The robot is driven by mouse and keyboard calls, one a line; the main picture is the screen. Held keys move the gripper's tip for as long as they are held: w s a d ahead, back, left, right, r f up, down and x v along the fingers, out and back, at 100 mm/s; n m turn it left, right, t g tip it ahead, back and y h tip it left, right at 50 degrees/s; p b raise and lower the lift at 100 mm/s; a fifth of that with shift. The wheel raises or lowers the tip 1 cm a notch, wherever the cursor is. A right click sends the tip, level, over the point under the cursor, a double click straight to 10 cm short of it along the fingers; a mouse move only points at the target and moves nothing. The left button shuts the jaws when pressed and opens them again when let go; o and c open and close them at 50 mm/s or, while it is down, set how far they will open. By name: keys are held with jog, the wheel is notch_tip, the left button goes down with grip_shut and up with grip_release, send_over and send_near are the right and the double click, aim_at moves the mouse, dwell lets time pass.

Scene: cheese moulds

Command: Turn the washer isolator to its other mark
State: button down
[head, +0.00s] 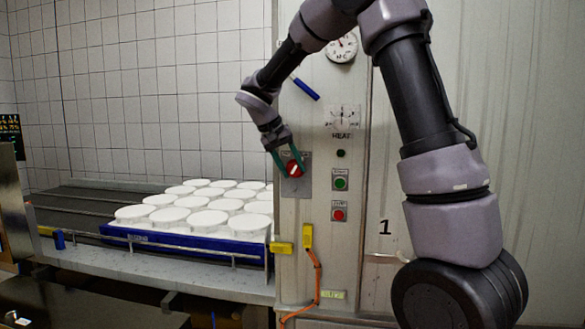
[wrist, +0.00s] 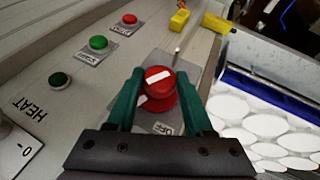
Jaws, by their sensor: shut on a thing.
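The washer isolator is a red round knob (head: 294,170) with a white bar, on a grey plate (head: 303,188) on the machine's front panel.
A green button (head: 340,181), a red button (head: 340,213) and a dark lamp (head: 340,153) sit right of the knob. A blue lever (head: 306,89) and a gauge (head: 342,47) are above. A blue tray (head: 190,249) of white moulds stands on the left conveyor. Yellow connectors (head: 307,236) sit below.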

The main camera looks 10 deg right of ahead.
jog(key=h, duration=0.1)
jog(key=g+h, duration=0.1)
jog(key=h, duration=0.1)
jog(key=shift+w+a+f+n, duration=0.1)
jog(key=shift+a+f+n, duration=0.1)
jog(key=shift+a+n, duration=0.15)
jog(key=h, duration=0.1)
jog(key=n+g+h, duration=0.1)
jog(key=h, duration=0.1)
jog(key=shift+a+f+h, duration=0.1)
jog(key=shift+f+h, duration=0.1)
jog(key=shift+h, duration=0.1)
jog(key=n+h, duration=0.1)
jog(key=h, duration=0.2)
jog(key=shift+f+g, duration=0.2)
jog(key=shift+g, duration=0.1)
jog(key=shift+f+n+h, duration=0.15)
jog(key=shift+n+h, duration=0.25)
jog(key=shift+h, duration=0.65)
jog(key=shift+f+n+h, duration=0.1)
jog(key=shift+n+h, duration=0.25)
jog(key=shift+h, duration=0.7)
jog(key=shift+c, duration=1.4)
grip_release()
jog(key=a+f, duration=0.1)
jog(key=a, duration=0.9)
jog(key=shift+s+a+f, duration=0.25)
jog(key=shift+a, duration=0.1)
